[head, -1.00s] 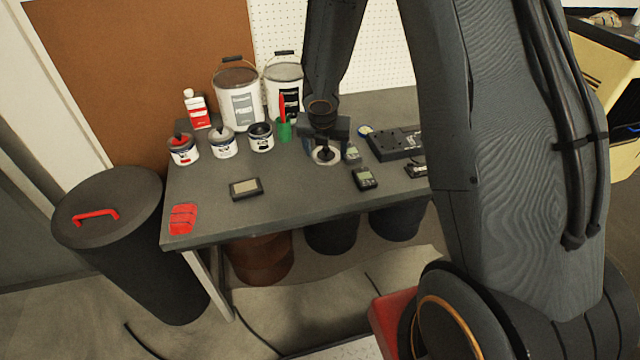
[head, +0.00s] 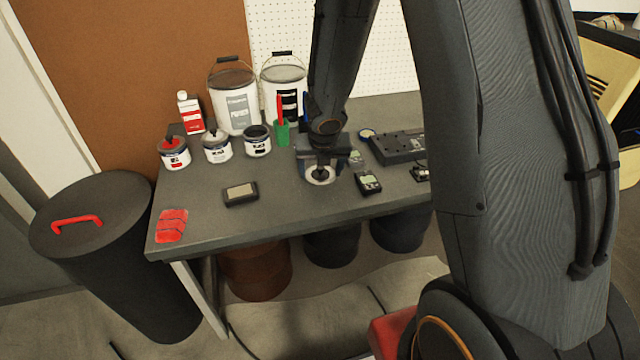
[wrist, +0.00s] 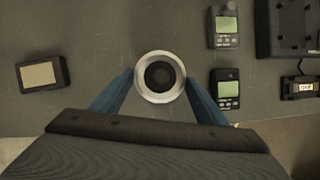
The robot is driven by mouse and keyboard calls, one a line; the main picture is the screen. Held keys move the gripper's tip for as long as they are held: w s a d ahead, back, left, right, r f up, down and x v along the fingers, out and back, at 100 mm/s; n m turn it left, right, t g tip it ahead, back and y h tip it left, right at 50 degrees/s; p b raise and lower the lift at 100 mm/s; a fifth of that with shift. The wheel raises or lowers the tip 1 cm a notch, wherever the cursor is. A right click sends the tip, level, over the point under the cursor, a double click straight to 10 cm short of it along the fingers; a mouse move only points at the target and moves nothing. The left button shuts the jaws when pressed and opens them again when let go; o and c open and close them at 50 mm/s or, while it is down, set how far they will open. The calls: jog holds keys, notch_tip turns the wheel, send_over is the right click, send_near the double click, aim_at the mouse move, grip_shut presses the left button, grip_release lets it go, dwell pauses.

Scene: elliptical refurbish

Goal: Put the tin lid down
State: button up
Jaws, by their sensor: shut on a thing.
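The tin lid (wrist: 159,77) is a pale round disc with a dark knob in its middle. My gripper (head: 321,163) points down over the workbench and is shut on the lid; in the wrist view its blue fingers close on it from both sides. The lid also shows below the gripper in the head view (head: 320,176). It is level, at or just above the bench top; I cannot tell whether it touches. Small paint tins stand at the back left: one with a red top (head: 174,155), one beside it (head: 217,148), and one with a dark top (head: 257,142).
Handheld meters (wrist: 225,88) lie close right of the lid, with a black case (head: 398,147) beyond. Large buckets (head: 234,100) and a green cup (head: 282,134) stand behind. Bare bench top (head: 270,215) lies in front.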

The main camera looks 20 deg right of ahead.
aim_at(321, 178)
jog(key=shift+f+b, duration=1.9)
jog(key=shift+b, duration=0.1)
jog(key=o, duration=1)
jog(key=shift+f, duration=0.1)
jog(key=s+d+r+m+h+p, duration=0.1)
jog(key=s+r+m+p, duration=0.35)
jog(key=r, duration=0.25)
jog(key=s+d+r+m+p, duration=0.1)
jog(key=s+r+m+p, duration=0.35)
jog(key=r, duration=0.35)
jog(key=s+r+m+g, duration=0.1)
jog(key=s+m, duration=0.4)
jog(key=m, duration=0.3)
jog(key=s+a+r+m+g+y, duration=0.1)
jog(key=s+m, duration=0.4)
jog(key=m, duration=0.3)
jog(key=s+a+r+m+g, duration=0.1)
jog(key=s+r+m, duration=0.1)
jog(key=s+m, duration=0.3)
jog(key=shift+m+g+y, duration=0.3)
jog(key=shift+m+y, duration=0.1)
jog(key=shift+m, duration=1.5)
